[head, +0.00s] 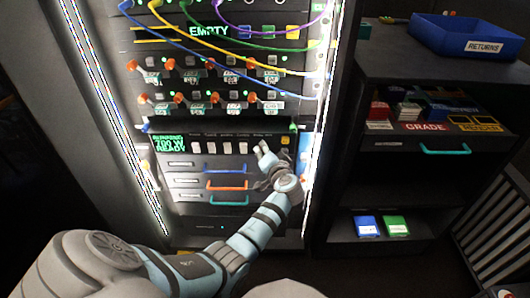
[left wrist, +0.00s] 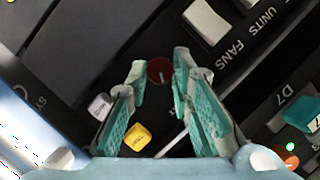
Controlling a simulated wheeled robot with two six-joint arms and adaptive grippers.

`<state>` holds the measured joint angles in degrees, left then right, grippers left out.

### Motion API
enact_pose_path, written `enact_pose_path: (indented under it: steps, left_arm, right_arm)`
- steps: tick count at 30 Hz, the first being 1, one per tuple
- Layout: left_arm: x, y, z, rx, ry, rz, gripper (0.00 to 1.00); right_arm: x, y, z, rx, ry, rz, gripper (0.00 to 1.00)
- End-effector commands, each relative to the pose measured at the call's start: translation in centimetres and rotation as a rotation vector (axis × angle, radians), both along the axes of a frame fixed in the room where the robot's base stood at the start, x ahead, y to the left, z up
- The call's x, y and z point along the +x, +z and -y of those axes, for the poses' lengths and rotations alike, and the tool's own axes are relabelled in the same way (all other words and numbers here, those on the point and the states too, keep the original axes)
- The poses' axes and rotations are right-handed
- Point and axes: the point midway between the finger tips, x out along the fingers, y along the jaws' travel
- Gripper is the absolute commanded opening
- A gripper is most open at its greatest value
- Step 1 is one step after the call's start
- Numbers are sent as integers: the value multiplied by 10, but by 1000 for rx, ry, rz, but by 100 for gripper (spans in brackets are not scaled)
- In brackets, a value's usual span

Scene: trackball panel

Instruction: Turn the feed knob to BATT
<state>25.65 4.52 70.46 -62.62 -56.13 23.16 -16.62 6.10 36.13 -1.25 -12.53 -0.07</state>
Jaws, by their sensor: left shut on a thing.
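My left gripper (head: 266,152) reaches the panel's upper right part in the head view. In the left wrist view, the same gripper (left wrist: 160,78) has its teal-padded fingers shut on a small round dark red knob (left wrist: 160,69), its tips on either side. I take this for the feed knob. A faint pale mark shows on its face. I cannot read a BATT label or tell the knob's setting. In the head view the knob is hidden by the gripper. My right gripper is in neither view.
Yellow (left wrist: 138,136) and grey (left wrist: 100,106) keys sit close to the left finger. White switches (head: 212,148) line the panel left of the gripper. Drawers with blue, orange and green handles (head: 228,203) lie below. A shelf unit with a blue RETURNS bin (head: 466,38) stands right.

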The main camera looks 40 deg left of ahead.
Motion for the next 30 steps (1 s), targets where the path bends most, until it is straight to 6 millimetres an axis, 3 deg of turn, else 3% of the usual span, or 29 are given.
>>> enact_pose_path:
  steps: [4, 5, 8, 18, 27, 30]
  left_arm:
    - [0, 0, 0, 0, -1, 0, 0]
    - [0, 0, 0, 0, -1, 0, 26]
    - [0, 0, 0, -1, -1, 1, 41]
    - [-2, 1, 4, -2, -2, 2, 41]
    - [-35, 16, 51, -5, -3, 1, 41]
    - [-42, 19, 58, -3, -1, 1, 41]
  right_arm:
    - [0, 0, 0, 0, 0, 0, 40]
    - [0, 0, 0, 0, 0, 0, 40]
    - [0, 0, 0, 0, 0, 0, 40]
    - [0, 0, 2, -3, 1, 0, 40]
    - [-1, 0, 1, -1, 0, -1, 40]
    - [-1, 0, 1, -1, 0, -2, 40]
